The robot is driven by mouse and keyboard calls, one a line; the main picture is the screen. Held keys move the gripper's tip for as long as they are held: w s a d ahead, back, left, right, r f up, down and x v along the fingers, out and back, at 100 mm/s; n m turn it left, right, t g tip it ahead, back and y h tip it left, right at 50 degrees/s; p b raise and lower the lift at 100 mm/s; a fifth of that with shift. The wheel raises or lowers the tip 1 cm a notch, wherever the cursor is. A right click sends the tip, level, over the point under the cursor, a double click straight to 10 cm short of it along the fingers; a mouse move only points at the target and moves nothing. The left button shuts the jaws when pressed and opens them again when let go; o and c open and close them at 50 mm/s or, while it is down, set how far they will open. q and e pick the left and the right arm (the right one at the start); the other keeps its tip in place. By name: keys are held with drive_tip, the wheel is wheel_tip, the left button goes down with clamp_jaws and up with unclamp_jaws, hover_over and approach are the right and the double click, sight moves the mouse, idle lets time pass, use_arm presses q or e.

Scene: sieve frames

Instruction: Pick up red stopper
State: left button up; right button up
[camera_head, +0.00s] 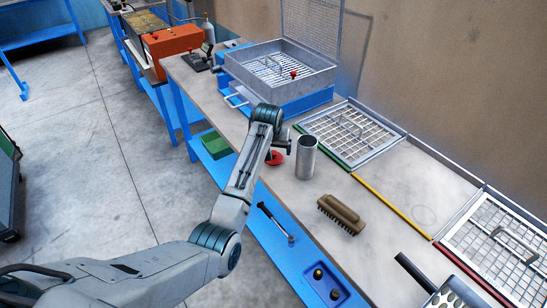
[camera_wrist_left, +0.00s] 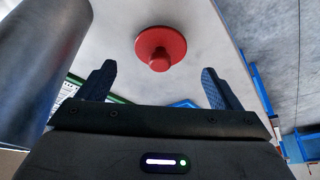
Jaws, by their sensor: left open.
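The red stopper (camera_head: 276,158) is a flat red disc with a knob, on the light bench top near its front edge. In the left wrist view the red stopper (camera_wrist_left: 160,44) lies beyond my fingertips, roughly centred between them. My left gripper (camera_wrist_left: 158,84) is open and empty, with its two dark fingers apart on either side of the stopper's line. In the head view my left gripper (camera_head: 280,143) is right by the stopper and partly hides it. My right gripper is in neither view.
A metal cylinder (camera_head: 307,157) stands close to the right of the stopper; it also shows in the left wrist view (camera_wrist_left: 38,65). A brush (camera_head: 342,214) lies farther right. A sieve frame (camera_head: 352,134) lies behind. A blue machine (camera_head: 285,92) stands at the back left.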

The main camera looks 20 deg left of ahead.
sight(274, 153)
use_arm(q)
drive_tip(key=shift+w+f, duration=0.15)
drive_tip(key=shift+f, duration=0.1)
drive_tip(key=p+x, duration=0.1)
drive_tip(key=x, duration=0.2)
drive_tip(key=shift+f+p, duration=0.1)
drive_tip(key=shift+p, duration=0.3)
drive_tip(key=shift+w+f, duration=0.3)
drive_tip(key=shift+f, duration=0.3)
drive_tip(key=shift+c, duration=0.3)
drive_tip(key=c, duration=1)
